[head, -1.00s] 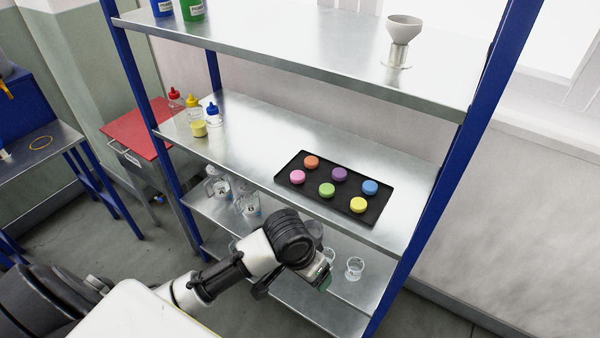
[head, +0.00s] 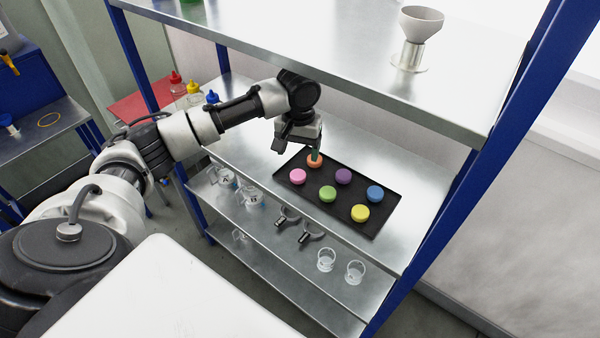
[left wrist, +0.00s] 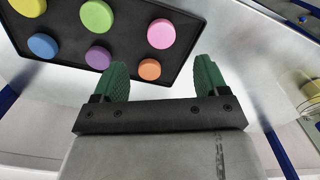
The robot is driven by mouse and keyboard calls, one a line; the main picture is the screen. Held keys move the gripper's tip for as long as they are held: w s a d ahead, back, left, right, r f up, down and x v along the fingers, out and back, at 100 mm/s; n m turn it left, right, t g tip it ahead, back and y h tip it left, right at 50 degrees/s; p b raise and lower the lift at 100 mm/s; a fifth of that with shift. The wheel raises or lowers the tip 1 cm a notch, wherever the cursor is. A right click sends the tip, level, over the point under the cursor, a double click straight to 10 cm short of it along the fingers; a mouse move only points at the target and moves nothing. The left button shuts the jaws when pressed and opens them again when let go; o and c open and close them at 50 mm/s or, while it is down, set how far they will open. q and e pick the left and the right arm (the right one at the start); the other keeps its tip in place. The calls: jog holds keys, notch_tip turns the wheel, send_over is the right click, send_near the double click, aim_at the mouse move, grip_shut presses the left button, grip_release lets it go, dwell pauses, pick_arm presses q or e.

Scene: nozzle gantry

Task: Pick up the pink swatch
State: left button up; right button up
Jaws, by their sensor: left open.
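The pink swatch (head: 298,176) is a round disc on the black tray (head: 349,195), at its left end. It also shows in the left wrist view (left wrist: 161,33), beyond my fingertips. My left gripper (head: 315,153) is over the tray's far left corner, with its green fingers pointing down. In the left wrist view its jaws (left wrist: 162,72) are open and apart from the pink swatch. The orange swatch (left wrist: 149,69) appears between the fingertips there; their height above it is unclear. My right gripper is not in view.
Purple (head: 343,176), green (head: 327,194), blue (head: 375,193) and yellow (head: 361,213) swatches share the tray. The upper shelf (head: 330,58) hangs above this shelf, with a funnel (head: 421,24) on it. Beakers and clamps stand below. The shelf right of the tray is bare.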

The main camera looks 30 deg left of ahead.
aim_at(298, 174)
pick_arm(q)
notch_tip(298, 174, down, 2)
jog(key=shift+f, duration=0.25)
notch_tip(298, 174, down, 5)
jog(key=shift+a+r+p, duration=0.1)
jog(key=shift+p, duration=0.75)
jog(key=shift+f, duration=0.6)
jog(key=c, duration=1)
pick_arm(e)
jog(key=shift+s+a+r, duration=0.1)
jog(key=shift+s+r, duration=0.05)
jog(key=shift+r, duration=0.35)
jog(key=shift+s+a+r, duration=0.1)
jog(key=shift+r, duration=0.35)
